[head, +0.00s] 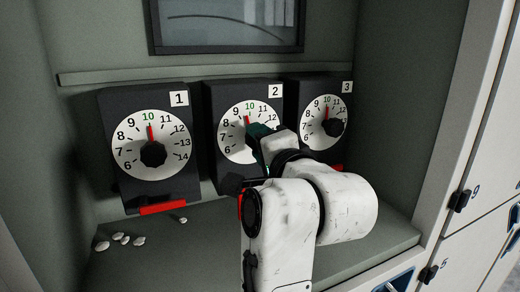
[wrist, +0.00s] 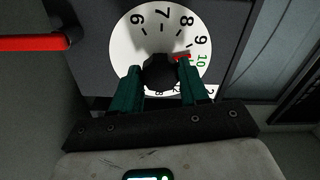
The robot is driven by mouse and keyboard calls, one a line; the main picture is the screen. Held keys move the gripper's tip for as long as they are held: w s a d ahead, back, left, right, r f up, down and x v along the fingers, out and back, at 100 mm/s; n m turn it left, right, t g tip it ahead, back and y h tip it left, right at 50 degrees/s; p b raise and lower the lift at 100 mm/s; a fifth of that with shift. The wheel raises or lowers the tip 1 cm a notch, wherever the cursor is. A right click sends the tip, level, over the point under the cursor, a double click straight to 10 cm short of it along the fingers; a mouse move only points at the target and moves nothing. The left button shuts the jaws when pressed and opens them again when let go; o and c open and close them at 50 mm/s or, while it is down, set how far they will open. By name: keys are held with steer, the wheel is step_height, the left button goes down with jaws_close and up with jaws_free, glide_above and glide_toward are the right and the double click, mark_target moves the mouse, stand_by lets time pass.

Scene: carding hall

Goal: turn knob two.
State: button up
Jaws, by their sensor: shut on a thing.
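Box two (head: 211,105), the middle of three dark boxes, has a white dial (head: 232,140) marked with numbers. Its red pointer (head: 247,121) stands at or close to the green 10. In the head view my gripper (head: 262,145) covers the knob and the right part of the dial. In the wrist view the black knob (wrist: 160,70) sits between the two green fingers of my gripper (wrist: 160,88), which are shut on it. The pointer there (wrist: 183,57) is beside the 10.
Box one (head: 110,120) stands left and box three (head: 349,100) right, both with pointers near 10. Red bars (head: 163,208) stick out below the boxes. Several white pebble-like bits (head: 120,238) lie on the shelf (head: 185,255). A wall closes the right side.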

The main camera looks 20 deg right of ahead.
steer(key=shift+m+b, duration=0.35)
steer(key=shift+m, duration=0.85)
steer(key=o, duration=1)
steer(key=shift+o, duration=0.2)
steer(key=s+b, duration=0.6)
steer(key=s, duration=0.4)
steer(key=shift+s, duration=0.4)
